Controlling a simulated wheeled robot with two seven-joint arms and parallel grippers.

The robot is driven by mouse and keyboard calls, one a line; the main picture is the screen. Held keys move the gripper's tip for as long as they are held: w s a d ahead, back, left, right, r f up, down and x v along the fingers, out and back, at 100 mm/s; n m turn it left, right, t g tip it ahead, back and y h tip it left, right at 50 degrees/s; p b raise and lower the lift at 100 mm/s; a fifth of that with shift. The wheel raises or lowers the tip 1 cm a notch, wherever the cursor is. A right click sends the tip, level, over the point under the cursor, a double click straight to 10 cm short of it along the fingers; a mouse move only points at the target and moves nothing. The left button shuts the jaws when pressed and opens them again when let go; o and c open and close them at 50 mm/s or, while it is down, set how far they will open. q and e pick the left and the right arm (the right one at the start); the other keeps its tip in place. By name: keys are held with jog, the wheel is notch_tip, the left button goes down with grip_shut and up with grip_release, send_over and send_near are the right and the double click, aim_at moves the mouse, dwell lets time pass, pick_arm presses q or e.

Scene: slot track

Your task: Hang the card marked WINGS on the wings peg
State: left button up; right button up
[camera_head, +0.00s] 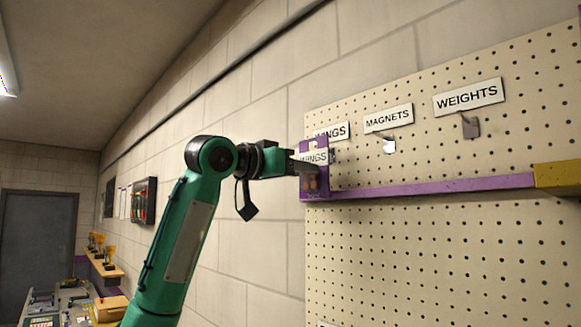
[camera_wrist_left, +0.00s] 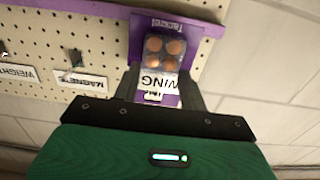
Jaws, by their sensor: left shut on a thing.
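The purple card marked WINGS (camera_head: 314,188) is upright in front of the left end of the pegboard, with a clear pack of brown round pieces on it. It also shows in the left wrist view (camera_wrist_left: 165,47), upside down there. My left gripper (camera_head: 306,167) is shut on the card, with one finger on each side of it in the wrist view. The wings sign (camera_head: 338,131) is behind and above the card, partly covered. The wings peg is mostly hidden behind the card, and I cannot tell whether the card touches it. My right gripper is out of view.
The pegboard (camera_head: 430,240) has a purple ledge (camera_head: 440,188) just right of the card. The magnets sign (camera_head: 388,118) and weights sign (camera_head: 468,97) have pegs below them. A yellow block (camera_head: 557,175) is at the ledge's right end.

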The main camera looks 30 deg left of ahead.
aim_at(306, 175)
pick_arm(q)
jog(key=x, duration=0.3)
jog(key=shift+w+f, duration=0.15)
jog(key=shift+f, duration=0.1)
jog(key=shift+w+d+f, duration=0.1)
dwell(0.6)
jog(key=o, duration=0.9)
jog(key=shift+o, duration=0.2)
